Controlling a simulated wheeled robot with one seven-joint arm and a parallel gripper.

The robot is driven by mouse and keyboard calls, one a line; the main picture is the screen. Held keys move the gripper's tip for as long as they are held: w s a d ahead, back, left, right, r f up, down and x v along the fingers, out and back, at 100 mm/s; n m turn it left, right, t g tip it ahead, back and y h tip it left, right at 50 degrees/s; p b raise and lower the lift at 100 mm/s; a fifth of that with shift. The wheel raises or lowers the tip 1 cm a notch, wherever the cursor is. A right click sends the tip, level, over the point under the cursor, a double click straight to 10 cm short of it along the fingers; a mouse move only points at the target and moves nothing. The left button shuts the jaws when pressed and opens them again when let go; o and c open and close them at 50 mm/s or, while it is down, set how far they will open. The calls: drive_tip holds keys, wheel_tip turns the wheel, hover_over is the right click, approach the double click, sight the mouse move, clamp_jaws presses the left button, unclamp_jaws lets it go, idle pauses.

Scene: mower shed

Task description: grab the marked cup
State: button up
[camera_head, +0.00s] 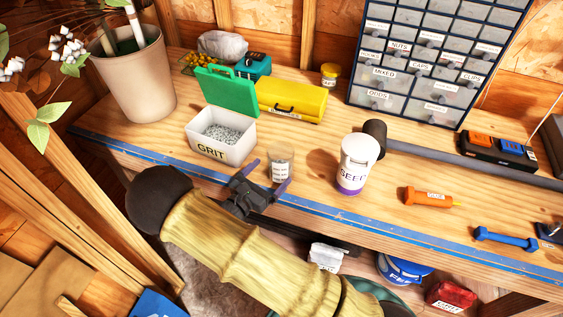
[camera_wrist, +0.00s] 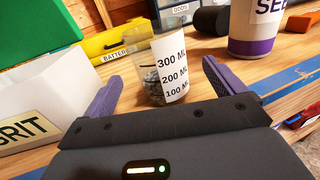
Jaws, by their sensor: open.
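The marked cup (camera_head: 281,163) is a small clear cup with a white label, upright on the wooden bench near its front edge. My gripper (camera_head: 271,172) is open, at the bench's front edge beside the cup. In the wrist view its purple fingers (camera_wrist: 162,76) stand to the left and right of the cup, with gaps on both sides. I cannot tell how deep the cup sits between them.
A white GRIT bin (camera_head: 222,150) is left of the cup, and a white-and-purple seed tub (camera_head: 354,175) is to its right. A yellow battery case (camera_head: 291,97) and green lid (camera_head: 226,92) stand behind. An orange tool (camera_head: 430,197) lies further right. Bare bench separates the cup and tub.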

sight(288, 156)
drive_tip(key=shift+x, duration=0.95)
drive_tip(key=shift+w+d+p, duration=0.2)
drive_tip(key=shift+w+p, duration=0.05)
drive_tip(key=shift+p, duration=0.2)
drive_tip(key=p+x, duration=0.1)
drive_tip(key=x, duration=0.1)
drive_tip(key=p+x, duration=0.1)
drive_tip(key=x, duration=0.1)
drive_tip(key=shift+w+d+f, duration=0.15)
drive_tip(key=shift+w+f, duration=0.1)
drive_tip(key=shift+c, duration=0.4)
